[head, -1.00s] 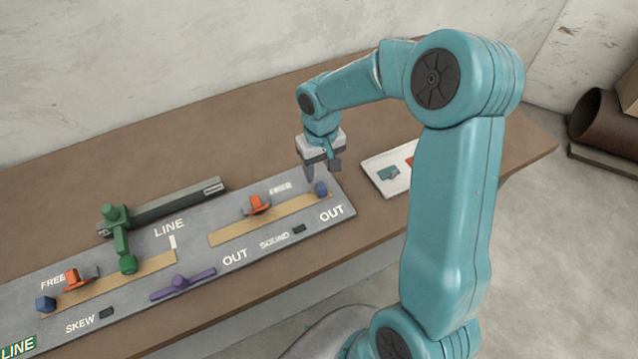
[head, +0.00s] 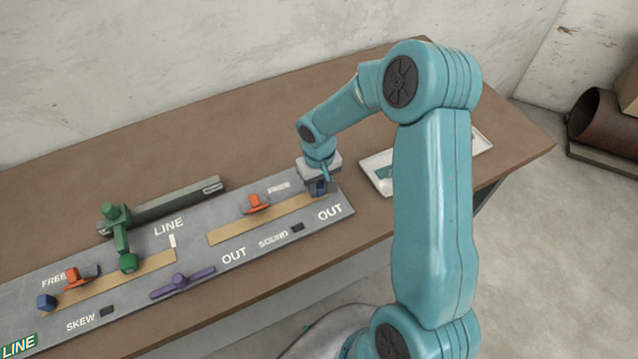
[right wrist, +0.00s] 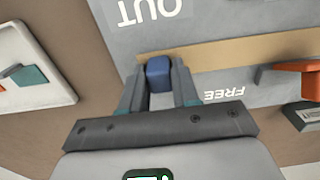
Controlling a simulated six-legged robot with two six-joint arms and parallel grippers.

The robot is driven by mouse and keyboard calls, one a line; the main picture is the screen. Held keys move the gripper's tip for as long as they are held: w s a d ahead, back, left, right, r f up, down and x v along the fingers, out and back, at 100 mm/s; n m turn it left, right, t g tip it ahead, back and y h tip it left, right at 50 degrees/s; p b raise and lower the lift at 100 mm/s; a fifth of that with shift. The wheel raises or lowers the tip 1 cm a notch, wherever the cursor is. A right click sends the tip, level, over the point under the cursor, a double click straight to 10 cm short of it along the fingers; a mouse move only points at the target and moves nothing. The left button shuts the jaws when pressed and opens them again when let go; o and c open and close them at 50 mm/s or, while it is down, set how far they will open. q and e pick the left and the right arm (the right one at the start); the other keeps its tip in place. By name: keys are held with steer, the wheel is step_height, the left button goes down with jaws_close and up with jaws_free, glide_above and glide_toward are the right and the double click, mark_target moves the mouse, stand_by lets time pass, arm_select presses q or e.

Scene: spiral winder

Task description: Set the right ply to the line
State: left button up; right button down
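The grey panel (head: 110,286) carries two tan strips. My right gripper (right wrist: 159,80) is down at that block. In the right wrist view, its fingers stand on both sides of the blue block (right wrist: 158,73) with no clear gap, so it looks shut on it. The left strip (head: 110,284) has another blue block (head: 46,302) and an orange piece (head: 80,276). My left gripper is not in view.
A purple handle (head: 182,284) lies in front. A white tray (head: 378,165) stands right of the panel. The brown table (head: 230,130) is bare behind.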

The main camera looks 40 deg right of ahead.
mark_target(289, 206)
steer(key=shift+a, duration=0.15)
steer(key=a+b, duration=0.1)
steer(key=a, duration=0.1)
steer(key=w+a+b, duration=0.1)
steer(key=a, duration=0.2)
steer(key=w+a+b, duration=0.1)
steer(key=a+b, duration=0.1)
steer(key=shift+w+a, duration=0.25)
steer(key=shift+a, duration=0.1)
steer(key=c, duration=0.9)
jaws_free()
steer(key=shift+c, duration=0.2)
steer(key=shift+a+r, duration=0.1)
steer(key=shift+a, duration=0.05)
